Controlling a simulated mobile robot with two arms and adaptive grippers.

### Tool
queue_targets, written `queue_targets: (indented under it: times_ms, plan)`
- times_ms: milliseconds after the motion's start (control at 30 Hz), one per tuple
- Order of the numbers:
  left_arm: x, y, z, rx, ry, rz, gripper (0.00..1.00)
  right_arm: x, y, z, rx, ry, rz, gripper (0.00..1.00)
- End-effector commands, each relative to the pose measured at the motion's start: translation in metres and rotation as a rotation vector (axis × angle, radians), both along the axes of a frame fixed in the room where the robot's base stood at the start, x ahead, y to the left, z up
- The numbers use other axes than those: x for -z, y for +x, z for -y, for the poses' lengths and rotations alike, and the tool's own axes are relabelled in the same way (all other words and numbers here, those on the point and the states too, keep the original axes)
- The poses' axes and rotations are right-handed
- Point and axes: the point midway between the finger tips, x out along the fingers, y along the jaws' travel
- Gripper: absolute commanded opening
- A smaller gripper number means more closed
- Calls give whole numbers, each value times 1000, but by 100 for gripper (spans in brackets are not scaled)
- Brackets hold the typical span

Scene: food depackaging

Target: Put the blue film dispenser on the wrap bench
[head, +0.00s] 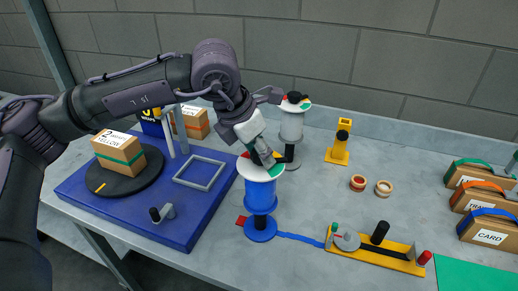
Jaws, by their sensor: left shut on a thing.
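The blue film dispenser (260,197) is a blue spool-like body with a pale top and a round blue base. It stands upright near the middle of the grey bench (330,108), just right of the blue platform. My left gripper (266,160) comes down from above left and is shut on its top. The fingers hide part of the top. I cannot tell whether the base touches the bench. A similar grey dispenser (291,126) with a black knob stands just behind. My right gripper is not in view.
A blue platform (205,205) carries a turntable (125,182) with a carton (119,152). A yellow tool board (375,257), tape rolls (384,188), a yellow stand (339,148), cartons (490,230) and a green mat (475,273) lie to the right. Bench between them is free.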

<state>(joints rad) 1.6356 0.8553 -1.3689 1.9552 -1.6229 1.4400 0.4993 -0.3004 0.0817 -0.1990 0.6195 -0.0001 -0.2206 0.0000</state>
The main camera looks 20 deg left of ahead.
Motion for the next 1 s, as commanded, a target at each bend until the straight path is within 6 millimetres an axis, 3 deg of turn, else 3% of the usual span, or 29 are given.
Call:
queue_targets:
  times_ms: [133, 167, 300, 733, 1000]
  plan:
    - [3, 0, 0, 0, -2, 3, 0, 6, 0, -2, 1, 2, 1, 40]
    - [3, 0, 0, 0, -1, 1, 44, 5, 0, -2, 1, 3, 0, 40]
    - [2, 0, 0, 0, 0, 0, 67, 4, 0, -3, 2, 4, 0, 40]
    - [-4, -1, -1, 0, 0, 2, 67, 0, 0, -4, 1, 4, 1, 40]
    - [-51, -17, -12, -1, -2, 6, 67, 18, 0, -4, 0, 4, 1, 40]
